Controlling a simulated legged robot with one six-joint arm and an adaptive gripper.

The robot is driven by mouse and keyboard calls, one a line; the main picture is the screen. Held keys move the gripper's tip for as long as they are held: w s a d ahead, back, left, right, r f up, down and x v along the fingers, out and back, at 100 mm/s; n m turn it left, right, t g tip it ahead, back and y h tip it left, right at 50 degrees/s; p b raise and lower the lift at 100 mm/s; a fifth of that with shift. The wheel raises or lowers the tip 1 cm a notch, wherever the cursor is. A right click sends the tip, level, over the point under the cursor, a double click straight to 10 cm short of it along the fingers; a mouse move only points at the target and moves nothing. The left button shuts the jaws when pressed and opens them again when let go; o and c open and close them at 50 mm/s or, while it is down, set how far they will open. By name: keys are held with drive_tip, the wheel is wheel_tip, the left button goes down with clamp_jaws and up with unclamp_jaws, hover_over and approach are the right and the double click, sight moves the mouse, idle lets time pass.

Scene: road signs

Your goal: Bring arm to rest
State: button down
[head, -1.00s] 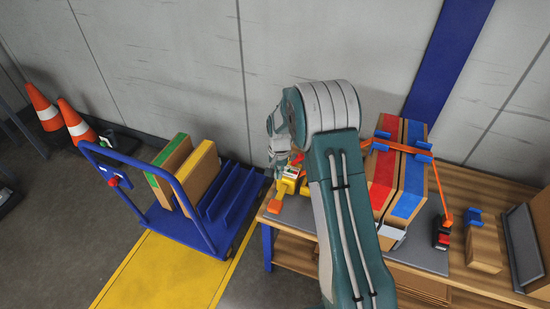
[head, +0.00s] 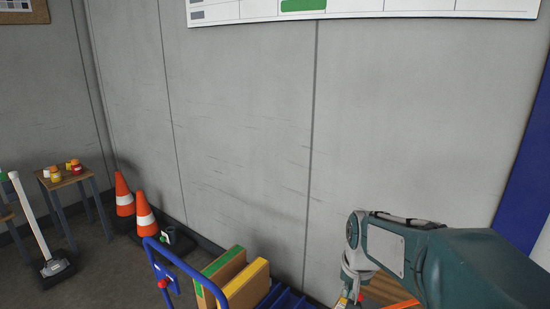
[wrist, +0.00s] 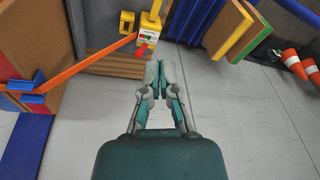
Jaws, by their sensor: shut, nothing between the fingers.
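My gripper (wrist: 159,78) shows in the middle of the wrist view. Its two grey and teal fingers are together at the tips, with nothing between them. It points toward the yellow device (wrist: 150,33) but is apart from it in the picture. In the head view my teal arm comes in from the lower right, bent at the joint. The fingertips there are hidden or too small to tell.
A blue trolley (head: 163,262) with upright boards (head: 246,285) stands left of my arm. An orange strap (wrist: 75,64) runs from a strapped stack to the yellow device. Orange cones (head: 146,215) stand by the wall (head: 240,120). The wall beside my arm is bare.

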drive_tip(key=s+r+n+t, duration=0.1)
drive_tip(key=s+r, duration=0.2)
drive_tip(key=s, duration=0.6)
drive_tip(key=s+r+n+t, duration=0.2)
drive_tip(key=s+r, duration=0.1)
drive_tip(key=s, duration=0.7)
drive_tip(key=shift+a+r, duration=0.3)
drive_tip(key=shift+r, duration=0.05)
drive_tip(key=shift+s, duration=0.1)
